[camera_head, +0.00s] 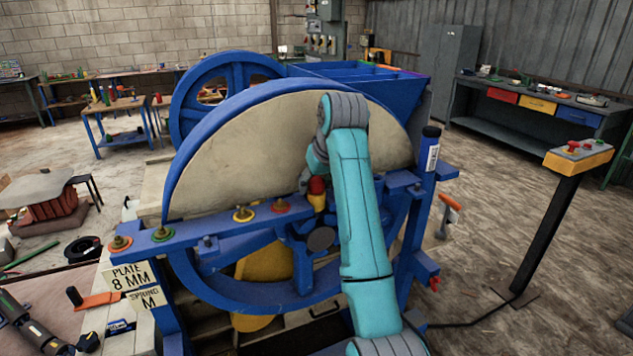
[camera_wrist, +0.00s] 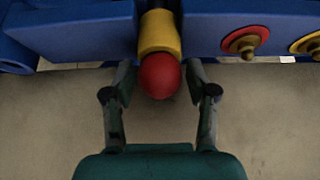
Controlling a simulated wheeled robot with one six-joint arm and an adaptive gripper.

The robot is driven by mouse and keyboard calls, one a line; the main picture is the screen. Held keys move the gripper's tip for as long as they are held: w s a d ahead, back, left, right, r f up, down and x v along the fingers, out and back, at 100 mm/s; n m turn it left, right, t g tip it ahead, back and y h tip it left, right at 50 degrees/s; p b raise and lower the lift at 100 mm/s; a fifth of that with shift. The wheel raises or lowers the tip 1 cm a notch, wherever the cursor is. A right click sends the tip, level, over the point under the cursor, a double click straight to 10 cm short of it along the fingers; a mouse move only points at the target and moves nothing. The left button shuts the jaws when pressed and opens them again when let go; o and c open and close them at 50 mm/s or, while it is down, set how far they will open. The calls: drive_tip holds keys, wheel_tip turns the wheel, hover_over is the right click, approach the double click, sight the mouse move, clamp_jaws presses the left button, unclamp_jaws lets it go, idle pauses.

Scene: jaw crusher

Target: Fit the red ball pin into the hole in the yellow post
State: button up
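The red ball pin (camera_wrist: 160,75) shows in the wrist view as a round red ball at the end of the yellow post (camera_wrist: 159,33). In the head view, the red ball (camera_head: 316,185) sits on top of the yellow post (camera_head: 318,203), in front of the pale disc. My gripper (camera_wrist: 161,82) has one finger on each side of the ball. A narrow gap seems to show between each finger and the ball, so it looks open. The hole and the pin's shank are hidden. In the head view, my arm partly hides the gripper.
The blue beam (camera_head: 215,226) carries several coloured washers with brass studs, left of the post. A blue cylinder (camera_head: 428,150) stands at the beam's right end. The large blue wheel and pale disc (camera_head: 235,160) rise close behind. A yellow control box (camera_head: 577,157) stands at right.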

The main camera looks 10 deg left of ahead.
drive_tip(key=shift+r, duration=0.15)
wheel_tip(320, 180, up, 10)
drive_tip(key=shift+f, duration=0.1)
idle(0.6)
idle(0.4)
